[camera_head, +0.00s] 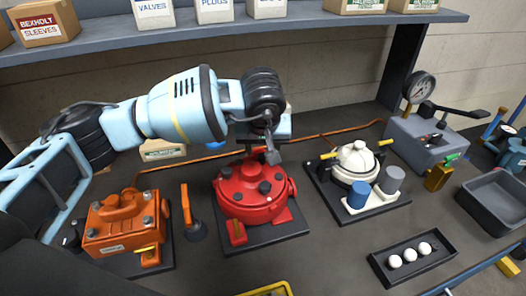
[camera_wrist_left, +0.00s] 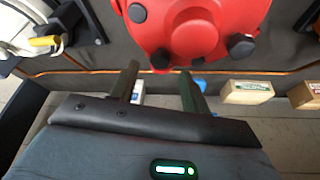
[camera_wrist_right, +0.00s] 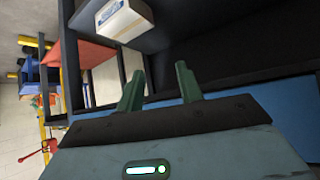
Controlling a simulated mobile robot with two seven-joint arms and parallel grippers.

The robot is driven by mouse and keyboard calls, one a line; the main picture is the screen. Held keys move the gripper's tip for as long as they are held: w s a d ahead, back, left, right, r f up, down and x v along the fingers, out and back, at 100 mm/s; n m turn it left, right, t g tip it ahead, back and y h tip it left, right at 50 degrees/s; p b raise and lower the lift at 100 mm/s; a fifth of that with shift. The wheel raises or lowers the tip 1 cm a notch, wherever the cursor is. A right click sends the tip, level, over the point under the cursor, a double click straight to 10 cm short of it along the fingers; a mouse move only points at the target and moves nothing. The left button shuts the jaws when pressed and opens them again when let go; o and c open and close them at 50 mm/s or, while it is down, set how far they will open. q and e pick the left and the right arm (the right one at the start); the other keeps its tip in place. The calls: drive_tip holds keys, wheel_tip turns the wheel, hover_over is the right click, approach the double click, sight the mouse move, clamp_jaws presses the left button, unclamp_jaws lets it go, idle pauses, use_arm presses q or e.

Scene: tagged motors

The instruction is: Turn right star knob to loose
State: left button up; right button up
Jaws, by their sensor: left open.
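The red round motor (camera_head: 247,206) stands on a dark plate in the middle of the bench, with several black knobs on it. One dark knob (camera_head: 265,187) is toward its right and another (camera_head: 237,195) toward its front. My left gripper (camera_head: 272,156) is over its back right part, partly hiding it. In the left wrist view, the motor (camera_wrist_left: 198,28) lies beyond the open fingers (camera_wrist_left: 160,78), with one black knob (camera_wrist_left: 160,59) between their lines and another (camera_wrist_left: 240,46) to the right. The fingers look apart from the knobs. My right gripper (camera_wrist_right: 160,82) is open and empty, away from the motor.
An orange motor (camera_head: 124,222) stands left of the red one, with an orange lever (camera_head: 187,208) between them. A white unit (camera_head: 356,160) stands to the right. A black tray (camera_head: 388,276) with white balls and a grey bin (camera_head: 500,197) are farther right. A shelf (camera_head: 200,32) spans the back.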

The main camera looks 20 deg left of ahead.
sight(263, 156)
use_arm(q)
drive_tip(key=shift+x, duration=1.5)
drive_tip(key=c, duration=1)
